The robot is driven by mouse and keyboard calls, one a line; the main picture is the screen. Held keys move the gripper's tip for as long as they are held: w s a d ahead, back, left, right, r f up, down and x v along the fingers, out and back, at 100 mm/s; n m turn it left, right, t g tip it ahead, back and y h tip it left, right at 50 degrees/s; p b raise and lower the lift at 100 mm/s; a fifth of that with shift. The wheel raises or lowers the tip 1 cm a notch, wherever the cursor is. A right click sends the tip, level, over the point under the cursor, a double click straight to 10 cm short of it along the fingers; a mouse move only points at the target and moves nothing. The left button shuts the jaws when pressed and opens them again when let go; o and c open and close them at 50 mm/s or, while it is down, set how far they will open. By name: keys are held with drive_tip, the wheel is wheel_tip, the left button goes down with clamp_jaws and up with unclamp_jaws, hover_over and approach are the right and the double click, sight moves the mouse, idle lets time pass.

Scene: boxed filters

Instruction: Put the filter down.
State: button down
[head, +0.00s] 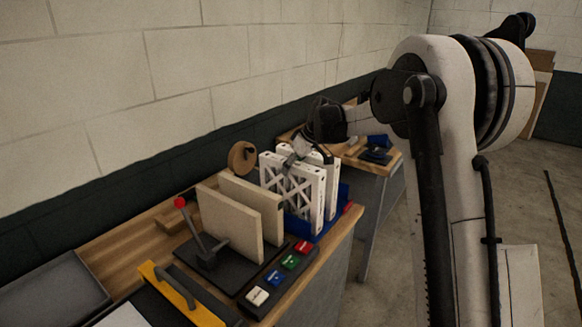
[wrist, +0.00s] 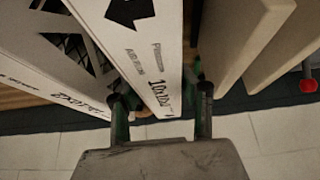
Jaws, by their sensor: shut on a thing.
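The held filter (head: 288,190) is a white-framed panel with a lattice face, standing upright in the head view. My gripper (head: 293,158) is shut on its top edge. In the wrist view, my gripper (wrist: 162,100) has one finger on each side of the filter's printed white edge (wrist: 150,62). A second white filter (head: 331,190) stands just behind it, and shows at the left of the wrist view (wrist: 55,82). A blue holder (head: 344,200) is at the filters' lower right. I cannot tell whether the held filter's bottom edge touches it or the bench.
Two beige boards (head: 229,222) stand upright beside the held filter, close on its left. A round brown disc (head: 242,157) is behind, near the wall.

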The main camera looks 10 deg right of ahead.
drive_tip(key=c, duration=1.1)
unclamp_jaws()
drive_tip(key=shift+f, duration=0.1)
drive_tip(key=shift+c, duration=0.2)
